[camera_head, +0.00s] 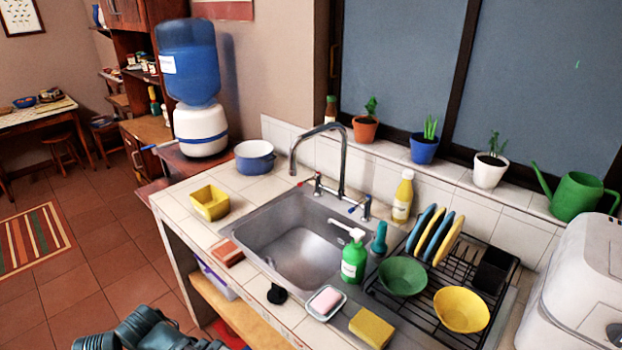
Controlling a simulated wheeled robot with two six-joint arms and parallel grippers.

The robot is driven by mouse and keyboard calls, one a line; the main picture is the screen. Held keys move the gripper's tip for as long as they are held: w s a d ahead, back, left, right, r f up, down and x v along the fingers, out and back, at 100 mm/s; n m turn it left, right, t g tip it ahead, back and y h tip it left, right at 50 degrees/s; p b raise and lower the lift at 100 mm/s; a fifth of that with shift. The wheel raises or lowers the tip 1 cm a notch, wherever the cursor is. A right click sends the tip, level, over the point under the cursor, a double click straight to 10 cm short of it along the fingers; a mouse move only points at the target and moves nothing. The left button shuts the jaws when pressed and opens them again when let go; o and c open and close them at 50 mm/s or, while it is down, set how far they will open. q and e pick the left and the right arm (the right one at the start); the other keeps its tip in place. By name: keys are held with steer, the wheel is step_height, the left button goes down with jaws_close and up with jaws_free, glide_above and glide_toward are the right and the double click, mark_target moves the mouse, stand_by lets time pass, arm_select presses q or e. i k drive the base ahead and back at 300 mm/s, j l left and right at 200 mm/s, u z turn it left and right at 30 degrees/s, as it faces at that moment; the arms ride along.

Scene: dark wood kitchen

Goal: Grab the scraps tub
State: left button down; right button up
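A small yellow square tub (210,202), the likeliest scraps tub, stands upright on the tiled counter (185,216), left of the sink. It is open at the top, and no label can be read on it. Part of my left arm shows at the bottom left edge, low and well apart from the tub. Neither of my grippers is in view. Nothing touches or covers the tub.
A steel sink (300,250) with a tall faucet (342,160) lies right of the tub. A blue pot (255,158) stands behind it, and a reddish-brown block (227,252) lies in front. A dish rack (440,275) fills the right side. Bare tiles surround the tub.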

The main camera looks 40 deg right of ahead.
mark_target(212, 203)
steer(key=i+j, duration=1.05)
steer(key=i, duration=0.2)
steer(key=i+j+z, duration=0.1)
steer(key=z, duration=2.05)
